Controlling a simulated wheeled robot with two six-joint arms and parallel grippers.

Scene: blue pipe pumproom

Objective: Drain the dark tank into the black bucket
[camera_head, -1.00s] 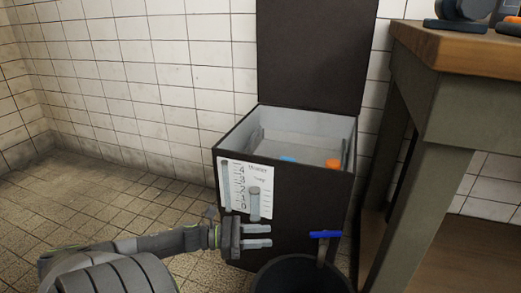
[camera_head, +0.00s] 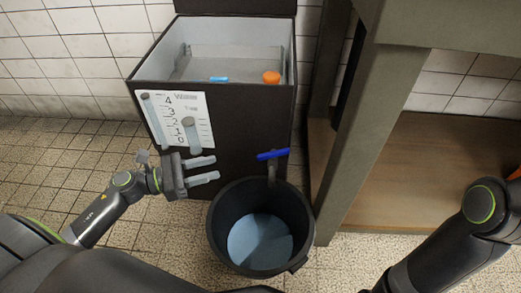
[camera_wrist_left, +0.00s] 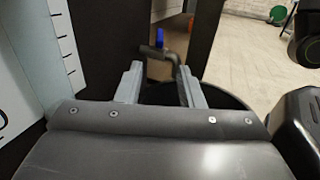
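The dark tank (camera_head: 235,135) stands against the tiled wall with its top open. A small blue thing (camera_head: 218,79) and an orange thing (camera_head: 271,77) show inside it. A tap with a blue lever (camera_head: 273,154) is on its front at the right; the lever lies roughly level. The black bucket (camera_head: 218,228) stands on the floor below the tap; its inside shows a pale blue surface. My left gripper (camera_head: 210,169) is open and empty, left of the tap and apart from it. In the left wrist view the tap's blue lever (camera_wrist_left: 160,38) shows beyond the spread fingers. My right gripper is out of view.
A white gauge label (camera_head: 176,119) with numbers is on the tank's front. A workbench with a grey-green leg (camera_head: 352,140) stands close on the right of tank and bucket. Open floor (camera_head: 60,170) lies to the left.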

